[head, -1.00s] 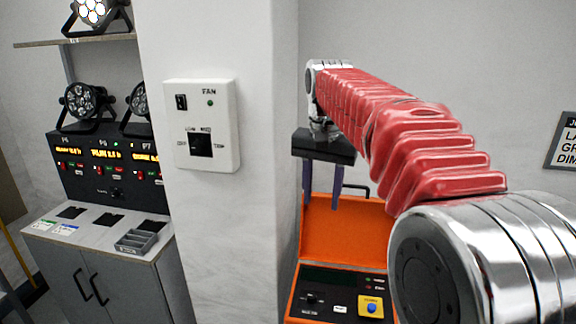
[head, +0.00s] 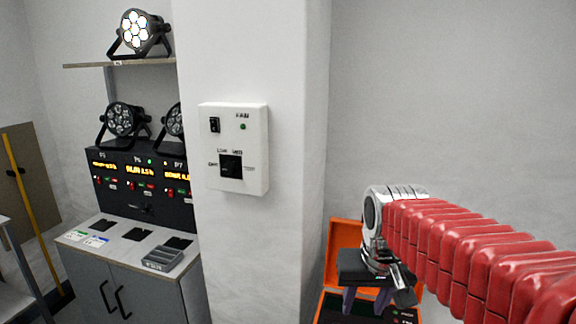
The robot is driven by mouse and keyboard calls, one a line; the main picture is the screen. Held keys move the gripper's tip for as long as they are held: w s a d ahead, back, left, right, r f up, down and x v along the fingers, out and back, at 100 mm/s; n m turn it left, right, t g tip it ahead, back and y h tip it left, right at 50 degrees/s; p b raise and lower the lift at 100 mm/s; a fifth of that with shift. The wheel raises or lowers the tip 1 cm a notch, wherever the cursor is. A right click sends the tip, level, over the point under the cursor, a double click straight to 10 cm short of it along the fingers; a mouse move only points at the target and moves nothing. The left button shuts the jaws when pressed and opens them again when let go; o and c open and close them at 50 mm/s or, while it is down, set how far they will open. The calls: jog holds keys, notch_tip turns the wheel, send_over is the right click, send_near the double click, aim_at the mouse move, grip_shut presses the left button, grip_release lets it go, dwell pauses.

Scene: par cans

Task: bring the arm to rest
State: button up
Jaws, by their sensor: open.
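My gripper (head: 362,300) is at the lower right of the head view, at the end of my red-sleeved arm. It points down over the orange case (head: 345,243). Its two purple fingers stand apart with nothing seen between them. The fingertips are near the lower edge of the picture. My arm and gripper hide much of the case and its dark panel.
A white fan control box (head: 234,148) is on the pillar (head: 264,260) left of my gripper. Further left, a grey cabinet (head: 150,292) carries a black control panel (head: 145,190), a small grey tray (head: 163,258) and par cans (head: 124,119). A lit par can (head: 140,33) sits on the shelf above.

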jog(key=s+d+f+t, duration=0.1)
jog(key=s+f+t, duration=0.1)
jog(key=s, duration=1.1)
jog(key=shift+s+f+n, duration=0.3)
jog(key=shift+s, duration=0.05)
